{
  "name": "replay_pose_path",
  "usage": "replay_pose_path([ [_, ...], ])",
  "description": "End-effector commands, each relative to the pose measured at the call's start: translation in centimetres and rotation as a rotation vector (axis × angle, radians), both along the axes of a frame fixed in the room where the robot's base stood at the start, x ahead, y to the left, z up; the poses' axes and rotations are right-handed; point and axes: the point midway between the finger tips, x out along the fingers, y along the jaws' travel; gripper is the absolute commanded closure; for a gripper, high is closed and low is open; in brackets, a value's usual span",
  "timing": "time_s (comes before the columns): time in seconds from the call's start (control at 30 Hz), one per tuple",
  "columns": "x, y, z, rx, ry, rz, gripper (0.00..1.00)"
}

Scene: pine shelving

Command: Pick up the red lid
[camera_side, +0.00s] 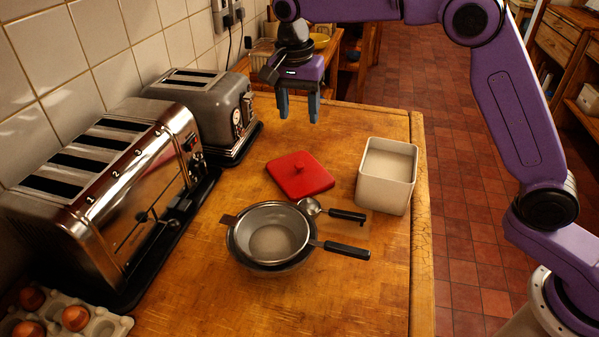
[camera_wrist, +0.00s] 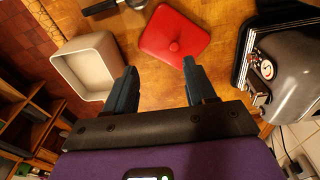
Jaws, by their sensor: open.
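The red lid (camera_side: 300,175) is square with a small knob on top and lies flat on the wooden counter, between the smaller toaster and the white box. In the wrist view the red lid (camera_wrist: 174,38) lies just beyond my fingertips. My gripper (camera_side: 299,118) is open and empty, pointing down, above the counter and behind the lid in the side view. In the wrist view my gripper (camera_wrist: 160,70) shows its two blue-grey fingers spread apart, with nothing between them.
An open white box (camera_side: 386,176) stands right of the lid. A sieve in a bowl (camera_side: 270,236) and a scoop (camera_side: 332,211) lie in front. A large toaster (camera_side: 110,200) and a smaller toaster (camera_side: 205,110) line the wall. Eggs (camera_side: 75,318) sit front left.

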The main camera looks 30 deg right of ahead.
Motion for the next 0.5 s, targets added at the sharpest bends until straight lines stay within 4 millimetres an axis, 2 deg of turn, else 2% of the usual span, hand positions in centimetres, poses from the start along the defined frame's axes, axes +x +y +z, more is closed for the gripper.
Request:
replay_pose_path([
  [0.03,1.3,0.0,-0.3,-0.003,-0.005,-0.075,0.45],
  [0.2,4.4,-0.9,-1.1,-0.010,-0.023,-0.322,0.45],
  [0.33,5.7,-1.6,-1.5,-0.013,-0.033,-0.451,0.45],
  [0.5,6.4,-2.2,-1.9,-0.016,-0.039,-0.524,0.45],
])
